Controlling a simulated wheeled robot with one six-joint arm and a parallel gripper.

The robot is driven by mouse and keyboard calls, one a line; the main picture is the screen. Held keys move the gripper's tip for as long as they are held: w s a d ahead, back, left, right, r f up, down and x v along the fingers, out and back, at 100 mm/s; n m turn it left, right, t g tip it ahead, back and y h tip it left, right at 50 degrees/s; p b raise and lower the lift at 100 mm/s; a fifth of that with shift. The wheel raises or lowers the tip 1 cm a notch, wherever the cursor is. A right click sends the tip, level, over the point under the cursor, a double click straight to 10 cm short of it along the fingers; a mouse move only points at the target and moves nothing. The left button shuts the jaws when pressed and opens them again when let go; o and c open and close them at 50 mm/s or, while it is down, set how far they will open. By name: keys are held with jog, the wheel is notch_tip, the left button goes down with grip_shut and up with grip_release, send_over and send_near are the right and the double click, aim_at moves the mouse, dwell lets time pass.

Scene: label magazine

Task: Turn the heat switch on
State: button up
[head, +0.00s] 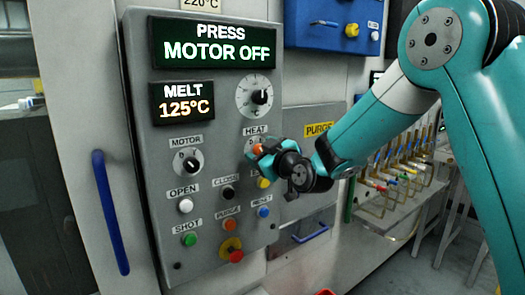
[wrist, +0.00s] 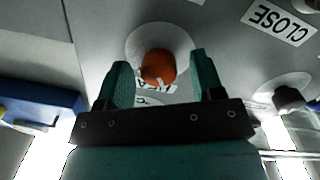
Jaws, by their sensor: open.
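The heat switch is an orange-red knob (wrist: 158,66) on a round pale plate in the wrist view. In the head view the knob (head: 257,149) shows just below the HEAT label (head: 255,131), partly hidden by my gripper (head: 264,153). My gripper also shows in the wrist view (wrist: 161,76), open and empty. Its two teal fingers stand on either side of the knob, with a visible gap on each side. The knob's turned position is hard to make out. The display (head: 213,42) reads PRESS MOTOR OFF.
The grey panel carries a MOTOR knob (head: 187,162), a MELT dial (head: 260,97), a black CLOSE button (head: 228,192), a white OPEN button (head: 185,205) and several other coloured buttons close below my gripper. A blue handle (head: 110,212) stands at left. Hoses and valves (head: 402,167) are at right.

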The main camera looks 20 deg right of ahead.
jog(key=c, duration=0.9)
jog(key=shift+m+b, duration=0.35)
jog(key=shift+m, duration=0.05)
jog(key=m+b, duration=0.6)
jog(key=m, duration=0.6)
jog(key=shift+d+m+g, duration=0.1)
jog(key=shift+m+g, duration=0.2)
jog(key=shift+m, duration=0.1)
